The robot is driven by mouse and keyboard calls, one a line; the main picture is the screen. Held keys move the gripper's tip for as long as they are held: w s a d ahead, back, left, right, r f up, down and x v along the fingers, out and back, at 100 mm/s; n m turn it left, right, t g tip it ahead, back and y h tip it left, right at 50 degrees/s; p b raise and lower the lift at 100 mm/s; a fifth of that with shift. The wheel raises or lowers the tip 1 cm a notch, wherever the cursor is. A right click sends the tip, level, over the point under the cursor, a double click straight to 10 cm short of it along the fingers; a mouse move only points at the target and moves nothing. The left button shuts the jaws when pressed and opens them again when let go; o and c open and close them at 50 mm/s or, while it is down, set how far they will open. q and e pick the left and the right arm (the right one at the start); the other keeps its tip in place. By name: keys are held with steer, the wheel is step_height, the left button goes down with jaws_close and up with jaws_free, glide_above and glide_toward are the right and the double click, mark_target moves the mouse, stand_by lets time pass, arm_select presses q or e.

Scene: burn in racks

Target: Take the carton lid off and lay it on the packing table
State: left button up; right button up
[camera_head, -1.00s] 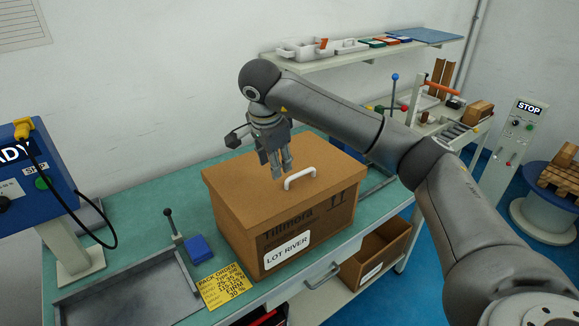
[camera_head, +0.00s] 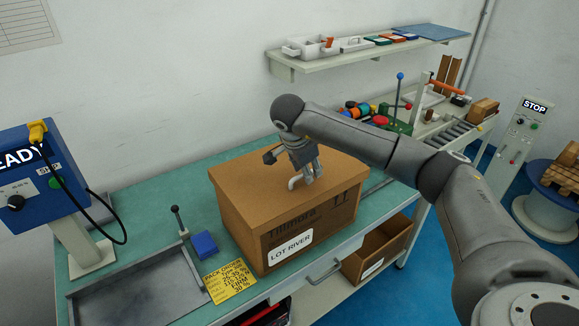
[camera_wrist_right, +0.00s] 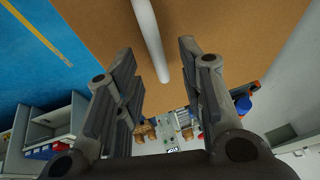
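The brown carton (camera_head: 322,221) stands on the green packing table (camera_head: 140,215) with its lid (camera_head: 248,184) on top. A white handle (camera_head: 293,183) sits on the lid, partly hidden by my right gripper (camera_head: 309,180). In the right wrist view my right gripper (camera_wrist_right: 162,80) has its fingers apart. The white handle (camera_wrist_right: 148,35) shows in the gap between them, with the brown lid (camera_wrist_right: 215,40) behind. I cannot tell whether the fingers touch the handle. My left gripper is not in view.
A grey tray (camera_head: 140,290), a blue block (camera_head: 204,244) and a yellow order card (camera_head: 230,282) lie left of the carton. A blue READY machine (camera_head: 35,180) stands at the far left. Bare table top lies between it and the carton. A wall shelf (camera_head: 375,50) is behind.

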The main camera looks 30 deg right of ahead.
steer(key=shift+w+d+f, duration=0.15)
steer(key=shift+d+f, duration=0.05)
steer(key=shift+f, duration=0.35)
jaws_close()
steer(key=shift+r, duration=0.1)
steer(key=shift+r, duration=0.1)
